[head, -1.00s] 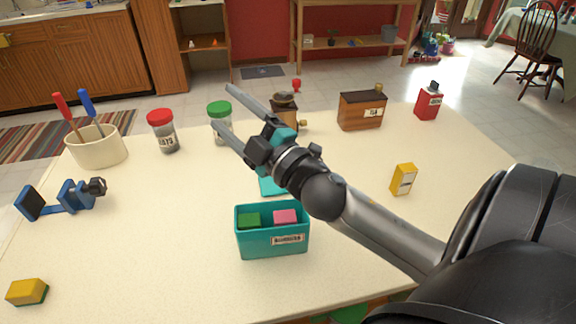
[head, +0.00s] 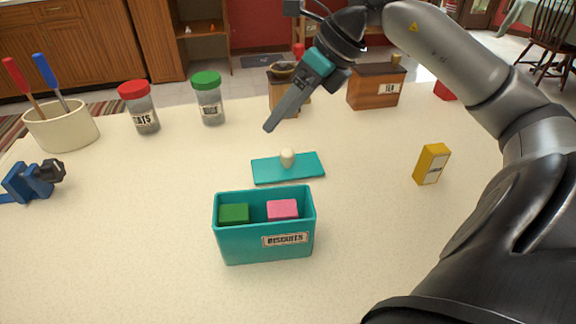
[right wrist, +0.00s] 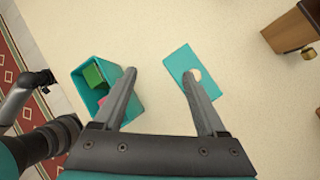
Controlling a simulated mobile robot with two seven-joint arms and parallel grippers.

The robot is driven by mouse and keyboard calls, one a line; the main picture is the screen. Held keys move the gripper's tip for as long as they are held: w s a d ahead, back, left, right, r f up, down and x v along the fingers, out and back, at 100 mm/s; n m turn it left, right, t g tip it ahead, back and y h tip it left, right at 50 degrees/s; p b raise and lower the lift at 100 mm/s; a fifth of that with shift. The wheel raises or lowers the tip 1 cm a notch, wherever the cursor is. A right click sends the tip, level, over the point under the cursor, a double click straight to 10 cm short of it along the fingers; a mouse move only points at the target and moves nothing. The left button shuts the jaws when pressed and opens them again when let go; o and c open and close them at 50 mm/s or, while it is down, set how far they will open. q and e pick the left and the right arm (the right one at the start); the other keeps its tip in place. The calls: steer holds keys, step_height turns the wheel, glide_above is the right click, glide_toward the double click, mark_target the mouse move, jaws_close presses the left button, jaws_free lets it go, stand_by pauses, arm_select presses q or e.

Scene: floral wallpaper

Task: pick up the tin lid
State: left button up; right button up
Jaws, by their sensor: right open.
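The tin lid is a flat teal rectangle (head: 305,168) with a cream knob (head: 288,157), lying on the table behind the teal biscuit tin (head: 262,248). The tin stands open with a green block (head: 234,213) and a pink block (head: 283,208) inside. My right gripper (head: 269,128) is above the table, behind and above the lid, apart from it. In the right wrist view the right gripper (right wrist: 159,72) is open and empty; its right finger overlaps part of the lid (right wrist: 181,62), with the knob (right wrist: 194,74) beside the fingertip. My left gripper is not seen.
A yellow box (head: 431,165) stands right of the lid. Behind are a red-capped jar (head: 143,115), a green-capped jar (head: 209,103) and a brown tea box (head: 376,88). A utensil crock (head: 62,128) and blue object (head: 30,182) stand left. Table around the lid is clear.

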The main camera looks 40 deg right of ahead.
steer(key=d+h, duration=0.3)
steer(key=d, duration=0.3)
steer(key=b, duration=0.2)
glide_above(287, 152)
steer(key=s+d, duration=0.1)
steer(key=s, duration=0.1)
steer(key=shift+m+g, duration=0.3)
step_height(287, 152, down, 9)
steer(key=shift+r, duration=0.2)
steer(key=shift+a+b+x, duration=0.15)
steer(key=shift+b+x, duration=0.4)
steer(key=shift+x, duration=0.5)
steer(key=shift+a+b+x, duration=0.1)
steer(key=shift+b+x, duration=0.4)
steer(key=shift+x, duration=0.6)
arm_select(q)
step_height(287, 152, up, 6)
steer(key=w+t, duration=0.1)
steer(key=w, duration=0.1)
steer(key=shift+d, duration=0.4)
arm_select(e)
steer(key=shift+w+f, duration=0.15)
steer(key=shift+f, duration=0.5)
jaws_close()
